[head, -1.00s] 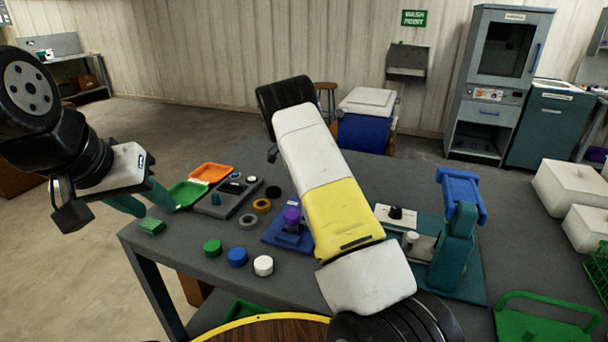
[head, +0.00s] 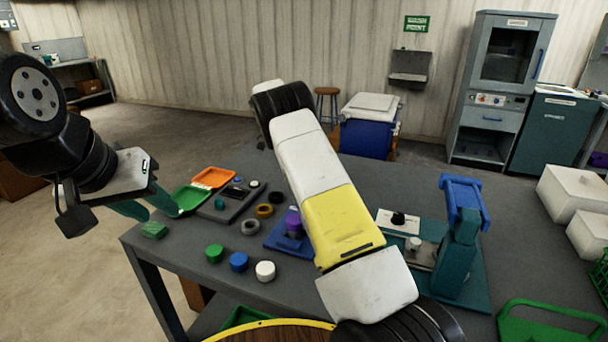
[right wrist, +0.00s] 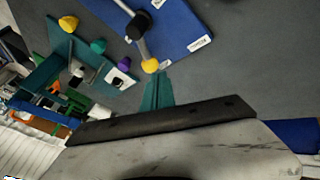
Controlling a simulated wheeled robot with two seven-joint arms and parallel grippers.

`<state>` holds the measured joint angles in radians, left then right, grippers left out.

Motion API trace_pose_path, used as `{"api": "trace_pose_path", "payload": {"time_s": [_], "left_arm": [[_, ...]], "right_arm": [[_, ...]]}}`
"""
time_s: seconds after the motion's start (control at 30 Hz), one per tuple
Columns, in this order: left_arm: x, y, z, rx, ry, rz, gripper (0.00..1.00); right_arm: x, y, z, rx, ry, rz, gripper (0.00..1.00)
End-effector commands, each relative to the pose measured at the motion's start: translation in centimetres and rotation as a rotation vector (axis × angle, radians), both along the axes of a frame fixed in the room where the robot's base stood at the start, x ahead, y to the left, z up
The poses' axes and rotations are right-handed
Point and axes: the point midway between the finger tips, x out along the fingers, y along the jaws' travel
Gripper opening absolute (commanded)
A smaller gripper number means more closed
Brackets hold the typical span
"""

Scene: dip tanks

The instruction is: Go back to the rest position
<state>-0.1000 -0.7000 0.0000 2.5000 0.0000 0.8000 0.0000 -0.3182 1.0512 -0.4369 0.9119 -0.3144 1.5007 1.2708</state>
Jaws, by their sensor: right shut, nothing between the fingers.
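My left gripper (head: 150,204) is at the left of the head view, with its two teal fingers apart and nothing seen between them. It is beside the table's left edge, near the green tray (head: 190,199) and a green block (head: 154,230). My right arm crosses the middle of the head view, above the table (head: 300,300); its gripper is hidden there. In the right wrist view the right gripper's teal fingers (right wrist: 157,92) are together and empty. They point toward a blue mat (right wrist: 185,25) and a yellow-tipped tool (right wrist: 148,50), apparently without holding it.
An orange tray (head: 213,177), several coloured caps and rings, and a purple piece (head: 293,225) on a blue base stand left of my right arm. A teal and blue fixture (head: 458,240), white boxes (head: 572,195) and a green carrier (head: 545,322) are at the right.

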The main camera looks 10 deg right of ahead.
Motion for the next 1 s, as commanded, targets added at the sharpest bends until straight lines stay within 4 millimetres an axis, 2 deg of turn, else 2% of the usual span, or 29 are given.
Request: {"api": "trace_pose_path", "payload": {"time_s": [0.2, 0.43, 0.53, 0.67, 0.77, 1.0], "left_arm": [[0.0, 0.0, 0.0, 0.000, 0.000, 0.000, 0.36], [0.0, 0.0, 0.0, 0.000, 0.000, 0.000, 0.36], [0.0, 0.0, 0.0, 0.000, 0.000, 0.000, 0.36], [0.0, 0.0, 0.0, 0.000, 0.000, 0.000, 0.36], [0.0, 0.0, 0.0, 0.000, 0.000, 0.000, 0.36], [0.0, 0.0, 0.0, 0.000, 0.000, 0.000, 0.36]], "right_arm": [[0.2, 0.5, 0.7, 0.000, 0.000, 0.000, 0.00], [0.1, 0.5, 0.7, 0.002, 0.000, 0.000, 0.00], [-0.2, 0.2, 1.5, 0.024, 0.000, 0.010, 0.00], [-1.4, -0.6, 4.0, 0.108, -0.004, 0.052, 0.00], [-3.2, -1.1, 6.7, 0.202, -0.015, 0.116, 0.00], [-8.8, -1.4, 12.6, 0.403, -0.067, 0.317, 0.00]]}}
